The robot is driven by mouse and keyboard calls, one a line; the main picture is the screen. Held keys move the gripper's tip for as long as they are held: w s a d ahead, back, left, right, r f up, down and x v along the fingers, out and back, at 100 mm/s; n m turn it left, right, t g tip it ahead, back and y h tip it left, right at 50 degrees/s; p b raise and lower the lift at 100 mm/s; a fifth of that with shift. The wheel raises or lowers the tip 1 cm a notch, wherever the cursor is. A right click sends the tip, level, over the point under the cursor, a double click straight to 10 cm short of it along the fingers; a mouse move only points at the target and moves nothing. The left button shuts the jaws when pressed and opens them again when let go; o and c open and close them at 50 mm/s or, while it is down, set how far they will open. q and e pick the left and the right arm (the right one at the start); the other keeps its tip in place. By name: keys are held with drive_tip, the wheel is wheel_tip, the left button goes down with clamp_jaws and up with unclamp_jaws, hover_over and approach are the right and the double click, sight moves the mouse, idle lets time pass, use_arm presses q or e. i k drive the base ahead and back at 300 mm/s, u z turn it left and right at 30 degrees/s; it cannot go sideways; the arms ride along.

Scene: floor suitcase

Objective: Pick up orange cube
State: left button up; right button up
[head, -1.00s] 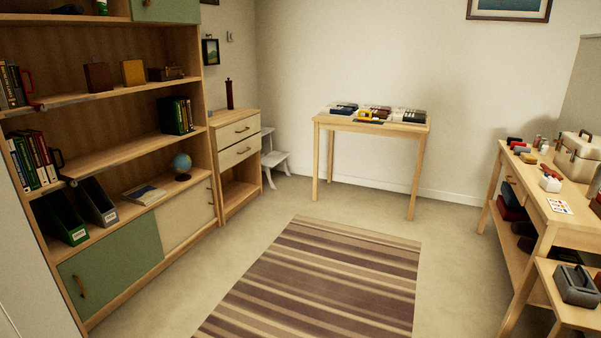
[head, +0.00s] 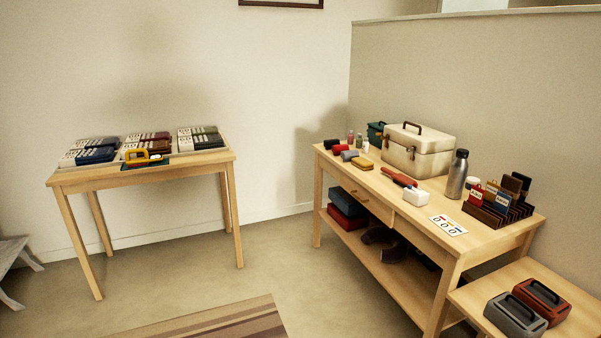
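I cannot make out an orange cube in the head view. A mustard-yellow block-like item (head: 362,163) lies on the long wooden bench, but it is low and flat rather than clearly a cube. A yellow device (head: 143,156) lies at the front edge of the small table. Neither of my grippers shows in the view.
The small table (head: 190,171) holds several stacked cases. The long bench (head: 385,192) carries a cream toolbox (head: 418,152), a metal bottle (head: 457,174) and a slotted rack. A lower stand at right front holds two carrying cases. Floor between the tables is clear.

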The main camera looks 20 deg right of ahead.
sight(547, 303)
drive_tip(key=z, duration=1.1)
drive_tip(key=i, duration=1.25)
drive_tip(key=z, duration=0.9)
drive_tip(key=i, duration=1)
